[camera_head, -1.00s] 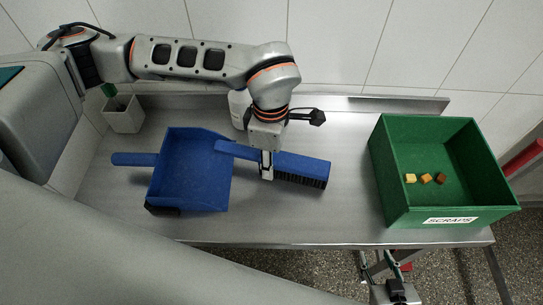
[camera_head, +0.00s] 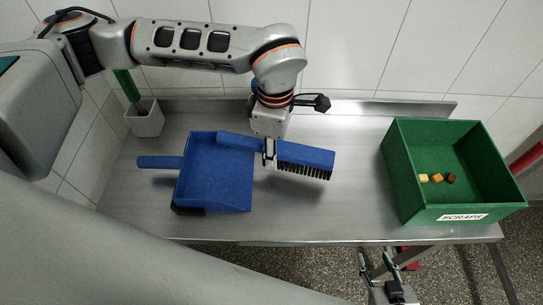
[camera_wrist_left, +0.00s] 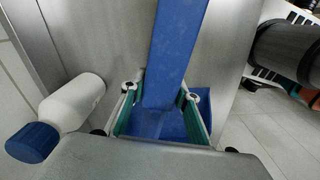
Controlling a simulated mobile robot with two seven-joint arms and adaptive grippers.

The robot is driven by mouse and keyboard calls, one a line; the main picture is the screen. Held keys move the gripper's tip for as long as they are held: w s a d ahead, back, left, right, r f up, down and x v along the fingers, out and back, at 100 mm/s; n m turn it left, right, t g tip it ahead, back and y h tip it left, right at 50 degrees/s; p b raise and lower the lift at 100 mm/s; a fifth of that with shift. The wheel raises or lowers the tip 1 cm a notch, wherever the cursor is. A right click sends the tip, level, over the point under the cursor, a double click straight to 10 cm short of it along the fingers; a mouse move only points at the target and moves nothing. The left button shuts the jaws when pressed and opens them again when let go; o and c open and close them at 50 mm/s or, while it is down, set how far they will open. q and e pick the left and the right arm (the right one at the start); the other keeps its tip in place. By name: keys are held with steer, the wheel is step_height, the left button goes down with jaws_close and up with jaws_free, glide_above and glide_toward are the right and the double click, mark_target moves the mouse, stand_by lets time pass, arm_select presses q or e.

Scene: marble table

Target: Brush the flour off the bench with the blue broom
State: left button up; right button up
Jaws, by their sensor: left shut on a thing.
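The blue broom (camera_head: 305,154) has a dark bristle head at its right end and a flat handle running left. My left gripper (camera_head: 269,158) is shut on its handle, close to the head. The broom's bristles point down; its handle end overlaps the dustpan's far right edge in the picture. In the left wrist view the blue handle (camera_wrist_left: 176,50) passes between the teal-padded fingers. A blue dustpan (camera_head: 216,172) lies on the steel bench (camera_head: 340,205), its handle to the left. I cannot make out flour on the bench. My right gripper (camera_head: 376,262) is open and empty beyond the front edge.
A green bin (camera_head: 398,190) labelled SCRAPS holds three small cubes (camera_head: 437,178) at the right. A white pot (camera_head: 145,120) with a green handle stands back left. A white bottle (camera_wrist_left: 72,103) with a blue cap shows in the left wrist view. The bench between broom and bin is clear.

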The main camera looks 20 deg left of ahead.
arm_select(q)
step_height(320, 180, up, 3)
steer(key=shift+r+p, duration=0.15)
steer(key=shift+p, duration=0.55)
steer(key=shift+r, duration=0.15)
arm_select(e)
steer(key=r, duration=0.1)
steer(key=a+r, duration=0.1)
steer(key=shift+r, duration=0.3)
steer(key=shift+f, duration=0.15)
